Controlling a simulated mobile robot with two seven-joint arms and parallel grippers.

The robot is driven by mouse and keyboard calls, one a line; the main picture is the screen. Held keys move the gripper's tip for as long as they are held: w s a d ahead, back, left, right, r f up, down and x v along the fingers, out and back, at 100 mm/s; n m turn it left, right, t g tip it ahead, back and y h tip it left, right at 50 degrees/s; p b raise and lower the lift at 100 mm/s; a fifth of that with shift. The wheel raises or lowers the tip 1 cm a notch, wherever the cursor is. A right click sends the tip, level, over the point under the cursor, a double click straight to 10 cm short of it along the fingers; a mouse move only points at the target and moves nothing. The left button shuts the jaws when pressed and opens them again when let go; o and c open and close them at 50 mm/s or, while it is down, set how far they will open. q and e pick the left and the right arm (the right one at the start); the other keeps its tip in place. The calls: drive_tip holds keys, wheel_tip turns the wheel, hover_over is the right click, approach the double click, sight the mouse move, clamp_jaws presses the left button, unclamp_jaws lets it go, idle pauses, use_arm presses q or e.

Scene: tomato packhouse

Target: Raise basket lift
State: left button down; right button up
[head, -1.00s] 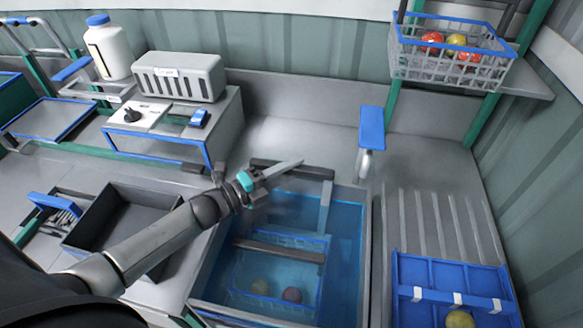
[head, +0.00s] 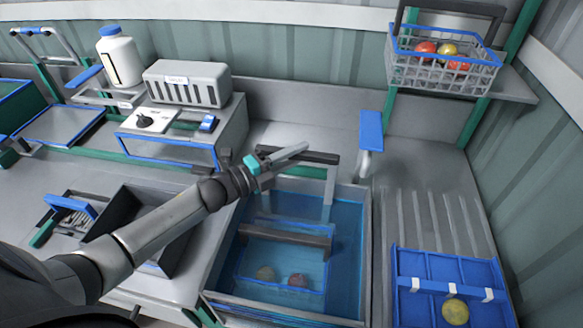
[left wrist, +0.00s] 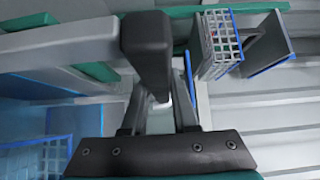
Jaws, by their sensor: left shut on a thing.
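A dark handle bar (head: 318,158) on a grey upright arm (head: 329,187) stands at the back of the water tank. My left gripper (head: 285,155) is shut on this bar at its left part. In the left wrist view the dark bar (left wrist: 147,50) runs between the fingers. The blue-rimmed wire basket (head: 285,292) sits in the tank's water with a dark crossbar (head: 290,237) over it. A yellowish tomato (head: 265,273) and a reddish tomato (head: 297,281) lie in it. My right gripper is not in view.
A second basket (head: 442,75) with several tomatoes stands on a shelf at the upper right. A blue divided tray (head: 445,268) lies right of the tank (head: 363,262). A grey box (head: 187,83) and white bottle (head: 119,60) stand back left. A dark bin (head: 185,246) lies below my arm.

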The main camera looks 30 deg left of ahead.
use_arm(q)
wheel_tip(320, 180, up, 5)
drive_tip(key=p, duration=0.2)
drive_tip(key=shift+r+p, duration=0.1)
drive_tip(key=shift+p, duration=0.3)
wheel_tip(320, 180, up, 9)
drive_tip(key=p, duration=0.7)
drive_tip(key=shift+w, duration=0.15)
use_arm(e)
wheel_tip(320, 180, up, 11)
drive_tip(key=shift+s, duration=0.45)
use_arm(q)
drive_tip(key=shift+r, duration=0.15)
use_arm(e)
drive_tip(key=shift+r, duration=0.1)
use_arm(q)
drive_tip(key=c, duration=0.9)
unclamp_jaws()
drive_tip(key=shift+o, duration=1.1)
drive_tip(key=shift+f, duration=0.2)
